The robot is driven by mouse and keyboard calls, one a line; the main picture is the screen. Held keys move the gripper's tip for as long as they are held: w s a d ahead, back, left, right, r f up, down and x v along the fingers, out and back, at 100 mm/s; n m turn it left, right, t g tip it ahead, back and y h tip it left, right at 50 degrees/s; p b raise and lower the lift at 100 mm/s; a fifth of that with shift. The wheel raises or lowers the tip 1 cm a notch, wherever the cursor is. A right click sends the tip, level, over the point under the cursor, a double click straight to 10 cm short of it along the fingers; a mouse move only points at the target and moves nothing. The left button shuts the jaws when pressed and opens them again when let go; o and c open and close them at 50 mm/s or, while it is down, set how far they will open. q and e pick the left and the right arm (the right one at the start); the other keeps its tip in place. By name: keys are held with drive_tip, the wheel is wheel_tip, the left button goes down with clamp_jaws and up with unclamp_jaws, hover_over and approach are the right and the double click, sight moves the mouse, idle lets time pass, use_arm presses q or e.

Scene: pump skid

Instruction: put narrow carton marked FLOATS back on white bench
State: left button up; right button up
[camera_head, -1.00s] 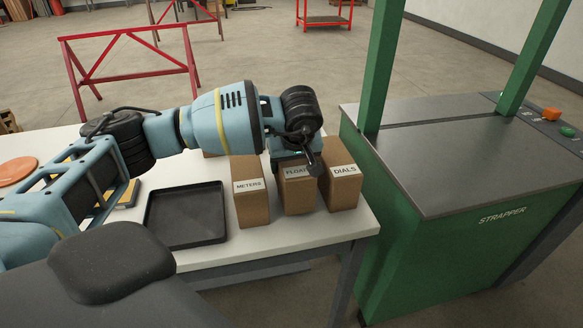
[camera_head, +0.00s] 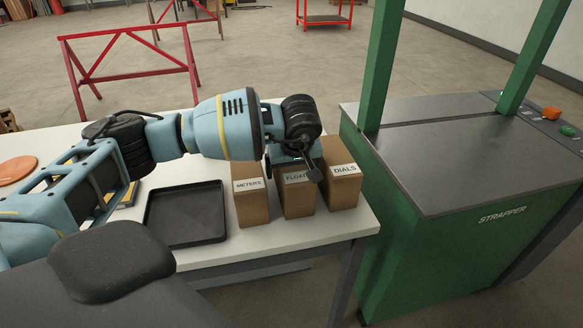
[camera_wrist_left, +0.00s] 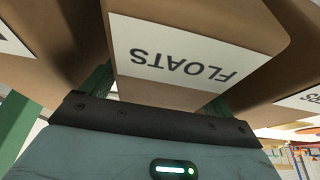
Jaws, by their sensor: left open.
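The narrow brown FLOATS carton (camera_head: 298,199) stands upright on the white bench (camera_head: 262,240), between the METERS carton (camera_head: 251,207) and the DIALS carton (camera_head: 342,190). In the left wrist view the FLOATS carton (camera_wrist_left: 190,25) fills the middle. My right gripper is not in view.
A black tray (camera_head: 186,238) lies left of the METERS carton. Neighbouring cartons stand close on both sides of the FLOATS carton. The green strapper machine (camera_head: 440,255) stands just beyond the bench's right edge. An orange disc (camera_head: 17,170) lies at far left.

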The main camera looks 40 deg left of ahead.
use_arm(q)
drive_tip(key=v, duration=1.1)
drive_tip(key=shift+r, duration=0.3)
drive_tip(key=shift+s+d+r, duration=0.1)
drive_tip(key=shift+r, duration=0.25)
idle(0.5)
